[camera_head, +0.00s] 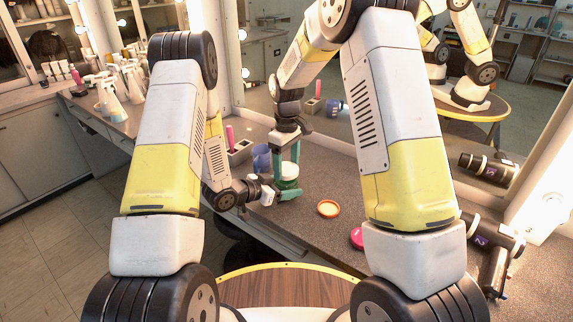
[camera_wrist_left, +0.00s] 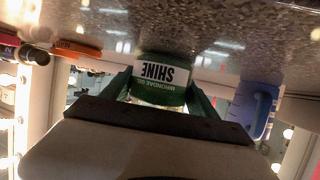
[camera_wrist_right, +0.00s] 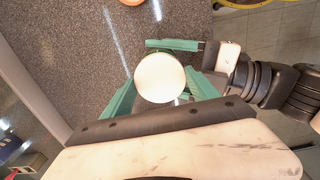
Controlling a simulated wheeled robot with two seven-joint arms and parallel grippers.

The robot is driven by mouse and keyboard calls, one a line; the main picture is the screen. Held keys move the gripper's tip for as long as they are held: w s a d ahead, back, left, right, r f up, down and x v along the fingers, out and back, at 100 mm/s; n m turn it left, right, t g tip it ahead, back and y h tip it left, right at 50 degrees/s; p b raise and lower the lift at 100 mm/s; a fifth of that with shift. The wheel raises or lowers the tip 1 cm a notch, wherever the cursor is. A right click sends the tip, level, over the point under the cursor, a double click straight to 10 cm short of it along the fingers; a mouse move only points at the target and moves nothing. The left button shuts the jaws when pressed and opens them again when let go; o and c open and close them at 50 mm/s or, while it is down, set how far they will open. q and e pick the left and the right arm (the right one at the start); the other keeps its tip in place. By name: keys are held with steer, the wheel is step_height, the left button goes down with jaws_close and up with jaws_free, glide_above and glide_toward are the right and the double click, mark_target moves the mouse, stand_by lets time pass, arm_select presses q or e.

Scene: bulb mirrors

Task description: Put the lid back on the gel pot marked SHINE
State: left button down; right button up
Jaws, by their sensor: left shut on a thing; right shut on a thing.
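The SHINE gel pot (camera_wrist_left: 160,78) is green with a white label, upside down in the left wrist view. My left gripper (camera_wrist_left: 163,92) is shut around its sides; in the head view this gripper (camera_head: 287,192) reaches in from the left, low at the counter. A round white lid (camera_wrist_right: 160,78) lies between the fingers of my right gripper (camera_wrist_right: 158,80), which is shut on it from above. In the head view the white lid (camera_head: 289,169) is directly over the pot. I cannot tell whether it is seated or just above the rim.
An orange-rimmed round item (camera_head: 328,208) and a pink round item (camera_head: 357,238) lie on the counter to the right. A blue cup (camera_head: 261,157) stands close behind the pot. A black hair dryer (camera_head: 490,235) is at far right. The mirror stands behind.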

mark_target(286, 168)
steer(key=shift+f, duration=0.1)
steer(key=shift+f, duration=0.8)
steer(key=shift+f, duration=0.55)
steer(key=m, duration=0.6)
steer(key=shift+m, duration=0.4)
steer(key=o, duration=1.3)
steer(key=shift+a, duration=0.1)
